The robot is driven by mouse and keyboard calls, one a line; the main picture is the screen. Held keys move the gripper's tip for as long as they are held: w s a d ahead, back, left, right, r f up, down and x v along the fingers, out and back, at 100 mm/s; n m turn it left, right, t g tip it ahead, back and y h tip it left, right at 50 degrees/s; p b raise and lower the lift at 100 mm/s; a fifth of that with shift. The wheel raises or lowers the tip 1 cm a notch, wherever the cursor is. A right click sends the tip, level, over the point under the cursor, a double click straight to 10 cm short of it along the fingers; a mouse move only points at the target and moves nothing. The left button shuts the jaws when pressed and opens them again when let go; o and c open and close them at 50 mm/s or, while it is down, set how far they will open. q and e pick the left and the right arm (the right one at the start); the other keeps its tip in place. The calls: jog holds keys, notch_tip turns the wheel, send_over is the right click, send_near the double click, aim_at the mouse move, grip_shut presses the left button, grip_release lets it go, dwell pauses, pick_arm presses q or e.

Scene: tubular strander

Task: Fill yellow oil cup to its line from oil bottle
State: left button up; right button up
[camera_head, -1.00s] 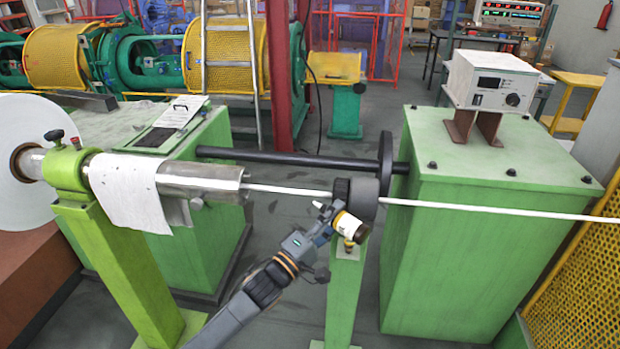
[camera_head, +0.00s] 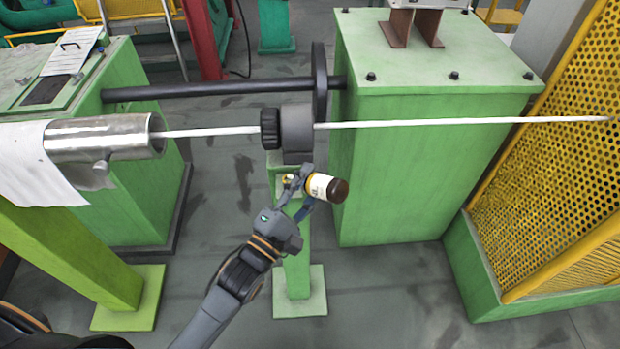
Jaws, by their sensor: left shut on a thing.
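My left gripper (camera_head: 308,186) is shut on the oil bottle (camera_head: 322,187), which has a white and amber label and a dark brown end. The bottle is tilted almost on its side, its brown end pointing right and its other end pointing left towards the stand. The small yellow oil cup (camera_head: 287,179) sits on the green stand below the dark roller, just left of the gripper. The cup is partly hidden and tiny, so its oil level and line cannot be seen. I cannot tell whether the bottle's tip touches the cup. My right gripper is not in view.
The dark roller (camera_head: 296,133) and the white strand (camera_head: 420,123) run just above the gripper. A green cabinet (camera_head: 400,170) stands right of the bottle, and a yellow mesh guard (camera_head: 550,170) farther right. A metal tube (camera_head: 105,140) lies at left.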

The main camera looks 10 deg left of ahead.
pick_arm(q)
jog(key=shift+w+a+r+n+y+p, duration=0.2)
jog(key=shift+r+n+p, duration=0.2)
jog(key=shift+n, duration=0.15)
jog(key=shift+w+a+r+n+y+p, duration=0.1)
jog(key=shift+w+r+n+y+p, duration=0.1)
jog(key=shift+r+n+p, duration=0.3)
jog(key=shift+a+r+n+y+p, duration=0.2)
jog(key=shift+n+p, duration=0.25)
jog(key=shift+n, duration=0.2)
jog(key=shift+a+r+n+y+p, duration=0.1)
jog(key=shift+n+y+p, duration=0.1)
jog(key=shift+n+p, duration=0.35)
jog(key=shift+w+a+n, duration=0.15)
jog(key=shift+n, duration=0.3)
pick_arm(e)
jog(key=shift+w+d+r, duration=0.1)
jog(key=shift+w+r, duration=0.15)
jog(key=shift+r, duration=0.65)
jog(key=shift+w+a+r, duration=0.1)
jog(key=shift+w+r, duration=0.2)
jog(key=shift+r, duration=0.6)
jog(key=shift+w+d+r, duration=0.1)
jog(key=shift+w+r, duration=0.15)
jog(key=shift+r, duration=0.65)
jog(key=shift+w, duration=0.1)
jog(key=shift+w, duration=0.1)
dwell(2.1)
